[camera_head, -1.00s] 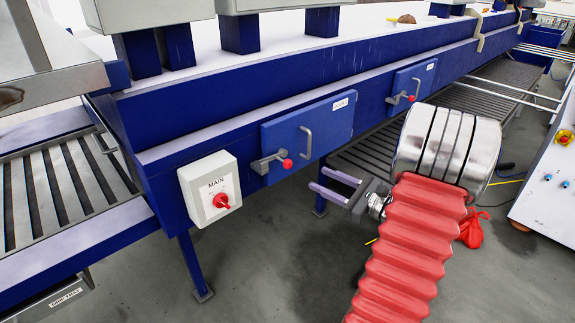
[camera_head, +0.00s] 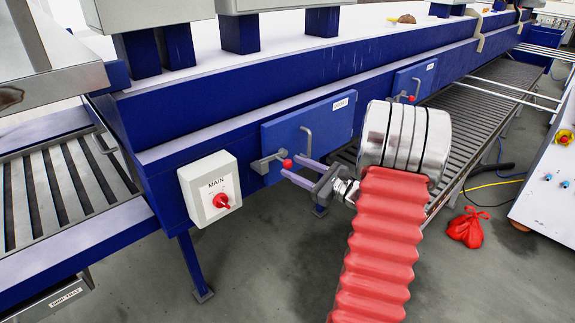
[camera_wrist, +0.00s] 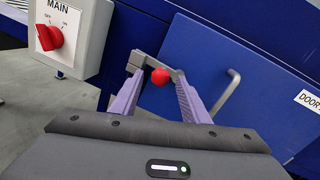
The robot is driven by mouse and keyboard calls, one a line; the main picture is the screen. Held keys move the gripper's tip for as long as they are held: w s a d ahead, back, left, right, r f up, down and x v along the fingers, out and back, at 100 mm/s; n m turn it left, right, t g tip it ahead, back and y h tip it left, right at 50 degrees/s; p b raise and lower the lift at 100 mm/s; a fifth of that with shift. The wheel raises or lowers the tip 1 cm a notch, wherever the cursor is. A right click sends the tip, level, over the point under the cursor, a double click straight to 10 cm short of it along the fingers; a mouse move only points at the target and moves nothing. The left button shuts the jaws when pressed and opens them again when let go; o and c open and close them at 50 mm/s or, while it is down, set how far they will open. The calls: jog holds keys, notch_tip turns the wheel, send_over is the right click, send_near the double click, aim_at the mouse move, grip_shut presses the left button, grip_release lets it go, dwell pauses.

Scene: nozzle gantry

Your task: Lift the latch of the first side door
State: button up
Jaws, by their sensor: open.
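The first side door (camera_head: 320,125) is a blue panel in the blue machine side, with a grey bar handle (camera_head: 306,143). Its latch (camera_head: 265,164) is a grey lever with a red knob (camera_head: 287,163) at the end, left of the handle. My gripper (camera_head: 293,168) is open, its two lilac fingers pointing at the knob. In the wrist view the red knob (camera_wrist: 160,77) shows between the fingertips, and the latch lever (camera_wrist: 150,62) lies just past them. I cannot tell whether the fingers touch the knob. The door looks shut.
A white MAIN switch box (camera_head: 210,188) with a red rotary knob is left of the latch. A second door (camera_head: 413,80) with a similar latch is farther right. A red bag (camera_head: 467,228) and cables lie on the floor at right.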

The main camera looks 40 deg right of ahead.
aim_at(288, 164)
jog(key=shift+w+a, duration=0.15)
jog(key=shift+w, duration=0.75)
jog(key=shift+w+a, duration=0.15)
jog(key=shift+w, duration=0.75)
jog(key=shift+c, duration=0.4)
grip_shut()
